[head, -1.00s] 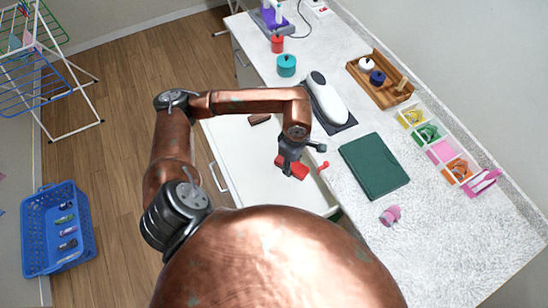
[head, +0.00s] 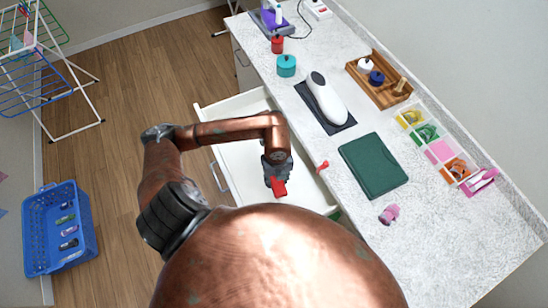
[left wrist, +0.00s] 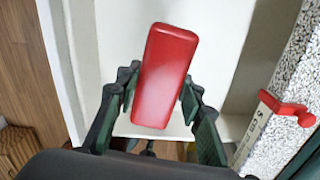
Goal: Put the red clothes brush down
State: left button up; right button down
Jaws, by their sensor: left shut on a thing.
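The red clothes brush (head: 279,187) is held by my left gripper (head: 276,172) over the open white drawer (head: 238,160). In the left wrist view the brush (left wrist: 165,75) is a smooth red block with rounded corners, slightly tilted between the two dark green fingers of my left gripper (left wrist: 158,92). The pale drawer interior (left wrist: 118,45) shows around it. I cannot tell the exact height of the brush above the drawer floor. Its underside is hidden. My right gripper is not in view.
A small red-ended item (head: 322,166) lies at the counter edge beside the drawer; it also shows in the left wrist view (left wrist: 292,110).

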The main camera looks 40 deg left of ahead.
pick_arm(q)
jog(key=shift+s+a+f+n, duration=0.15)
jog(key=shift+s+f+n, duration=0.05)
jog(key=shift+n, duration=0.7)
jog(key=w+a+f, duration=0.2)
jog(key=a+f, duration=0.1)
jog(key=w+a+f, duration=0.2)
jog(key=w+a, duration=0.1)
jog(key=a, duration=0.1)
jog(key=w+a+f+p, duration=0.1)
jog(key=w+a+f, duration=0.1)
jog(key=a+f, duration=0.1)
jog(key=shift+w+a+f, duration=0.15)
jog(key=shift+a+f, duration=0.1)
jog(key=shift+f, duration=0.1)
jog(key=shift+w+a+f, duration=0.2)
jog(key=shift+a+f, duration=0.15)
jog(key=shift+f, duration=0.1)
jog(key=shift+w+a+f, duration=0.1)
jog(key=shift+a+f, duration=0.05)
jog(key=shift+f, duration=1.55)
jog(key=shift+f, duration=0.2)
jog(key=o, duration=1.1)
